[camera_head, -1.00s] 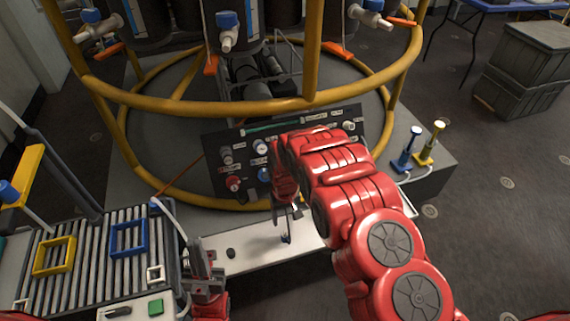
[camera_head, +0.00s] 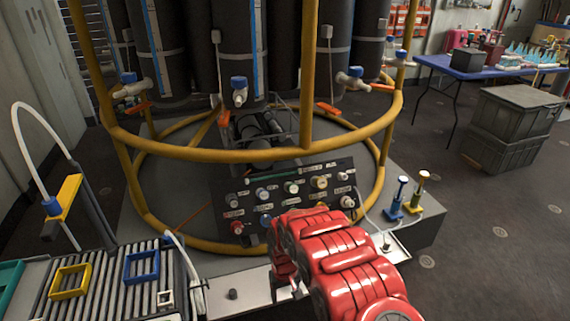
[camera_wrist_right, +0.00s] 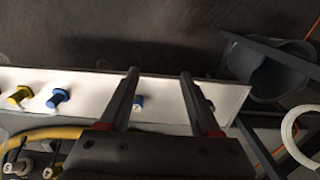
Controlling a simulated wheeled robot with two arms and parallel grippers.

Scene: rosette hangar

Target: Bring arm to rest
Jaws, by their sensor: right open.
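My right arm, red and ridged, comes in from the bottom right of the head view. Its gripper (camera_head: 284,292) hangs in front of the control panel, over the pale ledge, partly hidden by the wrist. In the right wrist view the two dark fingers (camera_wrist_right: 160,76) are apart, with nothing held between them. My left gripper is not in view.
The control panel (camera_head: 285,195) with several knobs stands ahead, below a yellow tubular frame (camera_head: 230,155). Blue and yellow plungers (camera_head: 398,196) stand at its right. A slatted rack (camera_head: 110,285) is at lower left. Grey crates (camera_head: 510,125) and a blue table (camera_head: 440,66) are farther right.

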